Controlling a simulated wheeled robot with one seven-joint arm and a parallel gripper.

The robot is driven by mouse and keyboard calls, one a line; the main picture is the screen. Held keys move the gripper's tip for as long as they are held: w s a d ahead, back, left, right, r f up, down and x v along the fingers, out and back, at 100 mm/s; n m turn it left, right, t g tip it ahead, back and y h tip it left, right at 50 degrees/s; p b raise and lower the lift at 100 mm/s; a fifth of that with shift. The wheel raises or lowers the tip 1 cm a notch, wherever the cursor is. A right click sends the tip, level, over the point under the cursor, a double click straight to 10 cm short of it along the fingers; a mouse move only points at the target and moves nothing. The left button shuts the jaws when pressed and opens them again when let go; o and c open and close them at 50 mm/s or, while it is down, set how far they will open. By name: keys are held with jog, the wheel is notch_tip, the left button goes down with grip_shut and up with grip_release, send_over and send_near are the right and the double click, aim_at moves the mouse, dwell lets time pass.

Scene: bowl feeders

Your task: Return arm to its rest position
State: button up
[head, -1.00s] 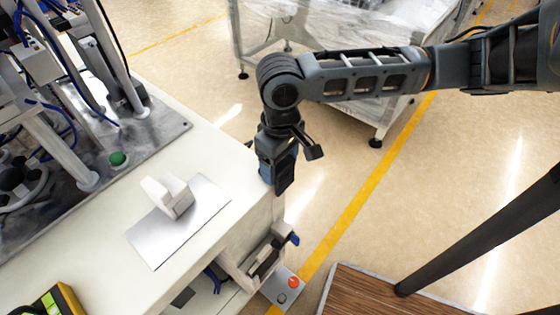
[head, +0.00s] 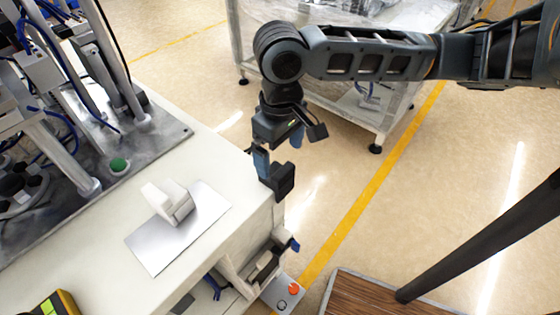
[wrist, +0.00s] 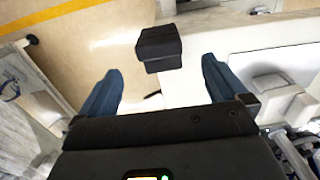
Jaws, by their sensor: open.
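My gripper (head: 279,157) hangs from the bent arm at the right front corner of the white table (head: 225,165). Its two blue fingers are spread. In the wrist view my gripper (wrist: 160,75) has nothing between its fingers. A black block (head: 284,179) is at the table's corner, just below the fingers in the head view. In the wrist view the block (wrist: 160,48) lies beyond the fingertips, not held. How the block is supported is hidden.
A white bracket-like part (head: 170,201) stands on a bright metal plate (head: 155,252) on the table. Feeder machinery (head: 60,130) with a green button fills the left. A wrapped white cart (head: 350,115) stands behind the arm. Open floor lies right of the table.

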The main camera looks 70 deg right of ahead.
jog(key=shift+r, duration=0.85)
